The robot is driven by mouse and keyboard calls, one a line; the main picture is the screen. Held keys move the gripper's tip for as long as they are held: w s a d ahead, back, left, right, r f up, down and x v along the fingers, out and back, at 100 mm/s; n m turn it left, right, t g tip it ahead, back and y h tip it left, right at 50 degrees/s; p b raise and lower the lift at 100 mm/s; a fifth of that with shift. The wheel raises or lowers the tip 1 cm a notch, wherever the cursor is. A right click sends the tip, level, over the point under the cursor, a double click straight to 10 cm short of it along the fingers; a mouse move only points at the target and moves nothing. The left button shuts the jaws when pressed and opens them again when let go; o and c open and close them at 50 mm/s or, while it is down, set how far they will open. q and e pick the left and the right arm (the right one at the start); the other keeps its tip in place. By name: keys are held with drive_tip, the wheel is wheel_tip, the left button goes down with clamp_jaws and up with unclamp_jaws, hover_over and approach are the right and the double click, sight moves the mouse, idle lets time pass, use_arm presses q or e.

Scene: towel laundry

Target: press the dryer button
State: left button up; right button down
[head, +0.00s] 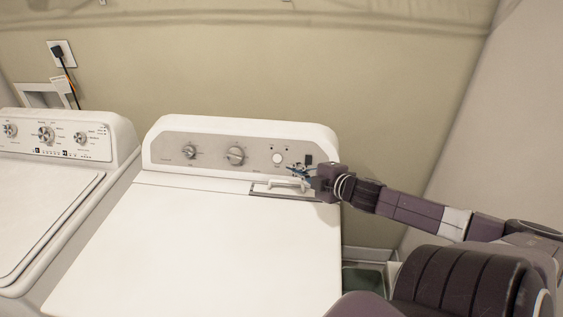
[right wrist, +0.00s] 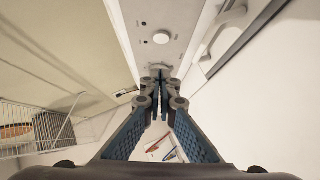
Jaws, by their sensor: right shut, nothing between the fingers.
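The white dryer (head: 190,245) stands in the middle of the head view. Its grey control panel (head: 210,150) has two knobs and a small round white button (head: 277,158) near the right end. The round button also shows in the right wrist view (right wrist: 161,37), above the fingertips. My right gripper (head: 297,170) is shut and empty, just right of and below the button, close to the panel. In the right wrist view its fingertips (right wrist: 160,78) point toward the panel and appear apart from the button. My left gripper is not in view.
A white washer (head: 60,200) stands to the left. A wire rack (right wrist: 35,130) shows in the right wrist view. Walls rise behind and at right.

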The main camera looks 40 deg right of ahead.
sight(274, 158)
drive_tip(key=shift+x, duration=3.45)
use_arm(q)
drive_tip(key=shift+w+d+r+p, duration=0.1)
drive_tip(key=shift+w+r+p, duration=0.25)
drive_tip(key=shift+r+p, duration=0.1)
use_arm(e)
drive_tip(key=shift+w+d+f, duration=0.45)
drive_tip(key=shift+w+d, duration=0.1)
drive_tip(key=shift+d, duration=0.15)
drive_tip(key=shift+w+d+f, duration=0.45)
drive_tip(key=shift+w+d, duration=0.1)
drive_tip(key=shift+d, duration=0.15)
